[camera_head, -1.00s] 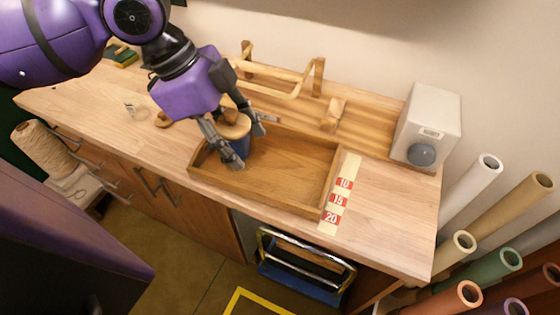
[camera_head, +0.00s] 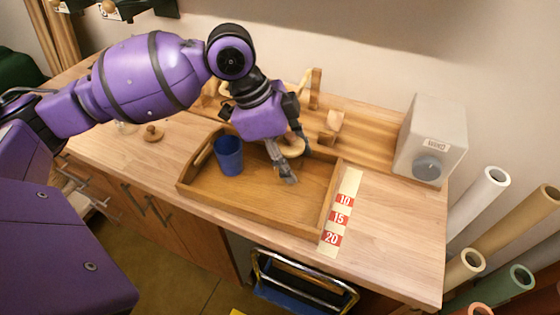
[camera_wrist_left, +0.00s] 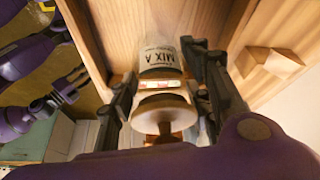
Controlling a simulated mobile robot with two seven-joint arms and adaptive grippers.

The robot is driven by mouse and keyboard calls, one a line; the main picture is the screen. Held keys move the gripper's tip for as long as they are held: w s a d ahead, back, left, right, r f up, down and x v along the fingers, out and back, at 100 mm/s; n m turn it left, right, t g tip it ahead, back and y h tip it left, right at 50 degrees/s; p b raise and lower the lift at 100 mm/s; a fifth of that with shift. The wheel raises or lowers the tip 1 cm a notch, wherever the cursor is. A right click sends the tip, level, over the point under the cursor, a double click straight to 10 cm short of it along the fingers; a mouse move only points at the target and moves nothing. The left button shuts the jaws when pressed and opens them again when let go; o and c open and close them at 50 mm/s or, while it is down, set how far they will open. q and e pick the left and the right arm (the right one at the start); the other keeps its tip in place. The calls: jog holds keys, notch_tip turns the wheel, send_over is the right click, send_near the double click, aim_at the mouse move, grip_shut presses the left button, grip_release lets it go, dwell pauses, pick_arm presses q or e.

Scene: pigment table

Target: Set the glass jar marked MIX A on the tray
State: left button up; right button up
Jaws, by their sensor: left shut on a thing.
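My left gripper (camera_head: 290,165) is shut on the glass jar, with a finger on each side of it. The jar (camera_wrist_left: 160,58) shows its MIX A label in the left wrist view. Its round wooden lid (camera_head: 292,146) with a knob shows above the fingers. Most of the glass is hidden in the head view. The jar is over the right half of the wooden tray (camera_head: 250,214); I cannot tell whether its base touches the tray floor. What looks like my right gripper (camera_wrist_left: 72,84) is at the left of the wrist view, its jaws unclear.
A blue cup (camera_head: 229,155) stands in the tray's left part. A wooden lid (camera_head: 153,133) lies on the table to the left. A strip marked 10, 15, 20 (camera_head: 340,215) lies along the tray's right side. A wooden block (camera_head: 332,127) and a grey-white box (camera_head: 432,140) stand behind.

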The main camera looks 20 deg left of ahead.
pick_arm(q)
jog(key=shift+w+d+f, duration=0.15)
jog(key=shift+w, duration=0.05)
jog(key=shift+w+f, duration=0.2)
jog(key=shift+f, duration=1.55)
jog(key=shift+d, duration=0.1)
jog(key=o, duration=1.3)
jog(key=shift+f, duration=0.2)
jog(key=shift+o, duration=0.2)
jog(key=v, duration=1.2)
jog(key=shift+p, duration=0.35)
jog(key=shift+s+r, duration=0.1)
jog(key=shift+s, duration=0.05)
